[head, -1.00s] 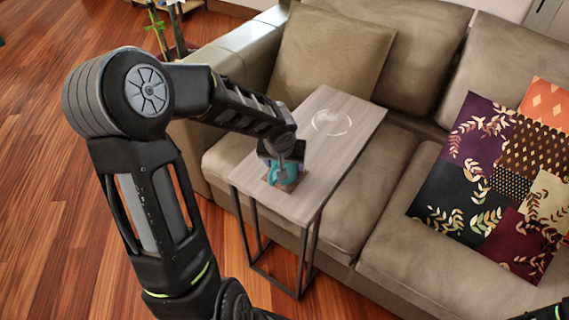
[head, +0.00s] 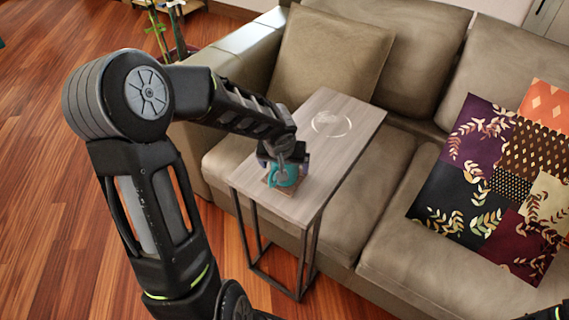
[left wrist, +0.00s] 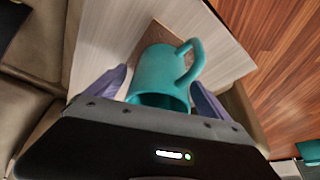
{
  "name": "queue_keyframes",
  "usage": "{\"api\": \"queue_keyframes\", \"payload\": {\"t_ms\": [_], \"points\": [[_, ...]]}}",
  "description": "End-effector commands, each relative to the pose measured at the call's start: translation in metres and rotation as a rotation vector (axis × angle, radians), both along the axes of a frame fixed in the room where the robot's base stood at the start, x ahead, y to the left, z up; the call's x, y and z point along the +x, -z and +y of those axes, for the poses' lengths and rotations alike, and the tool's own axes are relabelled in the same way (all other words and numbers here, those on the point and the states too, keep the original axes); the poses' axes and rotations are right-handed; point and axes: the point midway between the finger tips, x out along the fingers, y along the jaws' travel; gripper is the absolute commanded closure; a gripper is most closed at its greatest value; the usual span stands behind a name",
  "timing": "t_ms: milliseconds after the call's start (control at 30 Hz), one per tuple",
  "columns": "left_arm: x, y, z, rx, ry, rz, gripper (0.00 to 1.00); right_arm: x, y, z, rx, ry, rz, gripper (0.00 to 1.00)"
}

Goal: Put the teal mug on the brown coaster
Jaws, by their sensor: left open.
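The teal mug (head: 284,178) is over the brown coaster (head: 268,180) near the front end of the side table. In the left wrist view the mug (left wrist: 163,75) covers much of the coaster (left wrist: 152,38), and its handle points up and right. It looks seated on the coaster, but its base is hidden. My left gripper (head: 284,163) is at the mug. In the left wrist view its two purple fingers (left wrist: 160,78) are open, one on each side of the mug, with small gaps visible.
The wood-topped side table (head: 325,165) has a pale ring-shaped thing (head: 331,123) farther back and clear space between. A brown sofa (head: 405,165) with a tan cushion (head: 330,60) and patterned cushion (head: 490,190) surrounds the table. Wooden floor (head: 50,200) lies left.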

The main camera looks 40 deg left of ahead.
Motion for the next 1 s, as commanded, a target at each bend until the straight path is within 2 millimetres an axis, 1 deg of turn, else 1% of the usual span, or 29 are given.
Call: {"api": "queue_keyframes", "payload": {"t_ms": [167,400,500,600,733,1000], "points": [[-0.007,-0.026,-0.004,0.002,0.001,-0.003,0.09,0.0,-0.009,0.0,0.0,0.0,0.0,0.64],[-0.025,-0.073,-0.012,0.003,-0.001,-0.004,0.09,0.0,-0.022,0.0,0.0,0.001,0.0,0.64],[-0.032,-0.09,-0.016,0.001,-0.001,-0.004,0.09,0.0,-0.027,0.0,0.0,0.001,0.0,0.64],[-0.037,-0.103,-0.018,0.002,0.0,-0.004,0.09,0.0,-0.029,0.0,0.001,0.001,0.0,0.64],[-0.041,-0.111,-0.02,0.001,0.001,-0.001,0.09,0.0,-0.03,0.0,0.001,0.002,0.001,0.64],[-0.041,-0.111,-0.02,0.0,0.0,0.0,0.09,0.0,-0.03,0.0,0.001,0.001,0.0,0.64]]}}
